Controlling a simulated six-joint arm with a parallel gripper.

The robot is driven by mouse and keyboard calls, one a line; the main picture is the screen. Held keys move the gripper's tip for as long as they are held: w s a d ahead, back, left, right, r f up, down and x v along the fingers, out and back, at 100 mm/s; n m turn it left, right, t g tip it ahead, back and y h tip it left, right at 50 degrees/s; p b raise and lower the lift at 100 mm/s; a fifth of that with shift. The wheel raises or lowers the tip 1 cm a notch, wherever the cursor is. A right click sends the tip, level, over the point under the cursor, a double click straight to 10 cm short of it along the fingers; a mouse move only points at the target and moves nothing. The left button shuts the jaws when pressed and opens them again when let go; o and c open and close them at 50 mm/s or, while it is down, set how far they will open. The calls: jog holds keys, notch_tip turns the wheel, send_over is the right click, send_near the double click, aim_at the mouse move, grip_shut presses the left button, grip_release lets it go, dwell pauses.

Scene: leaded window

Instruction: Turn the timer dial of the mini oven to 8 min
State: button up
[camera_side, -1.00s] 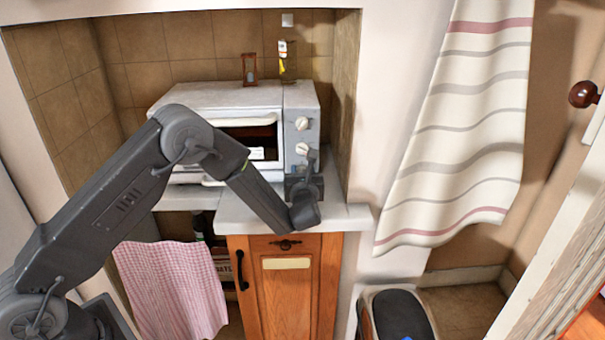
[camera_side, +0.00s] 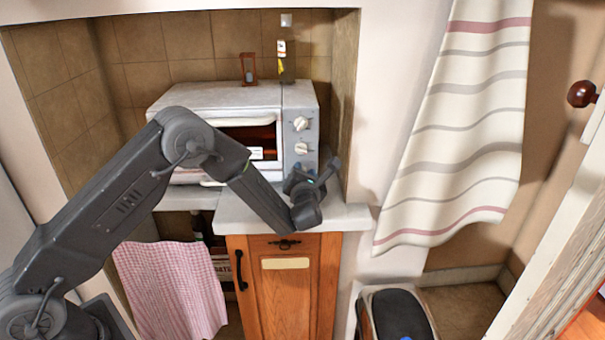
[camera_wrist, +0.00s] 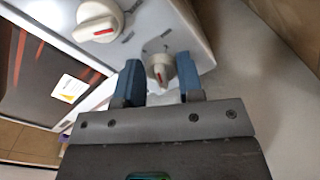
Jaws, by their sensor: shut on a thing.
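The white mini oven (camera_side: 225,97) stands in the tiled alcove, with a column of dials on its right front panel. Two cream dials, the upper (camera_side: 299,124) and the middle (camera_side: 301,148), show in the side view. My gripper (camera_side: 312,178) is low on that panel and hides what is behind it. The scale marks are too small to read.
The grey counter (camera_side: 345,216) runs under the oven. The alcove's side wall (camera_side: 344,110) is close on the right. An hourglass (camera_side: 248,69) and a small yellow-labelled item (camera_side: 282,60) stand on or behind the oven top. A wooden cabinet (camera_side: 325,290) is below.

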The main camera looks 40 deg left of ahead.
jog(key=m, duration=0.6)
jog(key=shift+w+d+f, duration=0.1)
jog(key=shift+d+f, duration=0.05)
jog(key=shift+f, duration=0.05)
jog(key=m, duration=0.6)
jog(key=shift+f+m, duration=0.25)
jog(key=shift+m, duration=0.05)
jog(key=o, duration=0.9)
jog(key=shift+c, duration=0.2)
jog(key=v, duration=1.4)
jog(key=shift+o, duration=0.3)
jog(key=shift+w, duration=0.1)
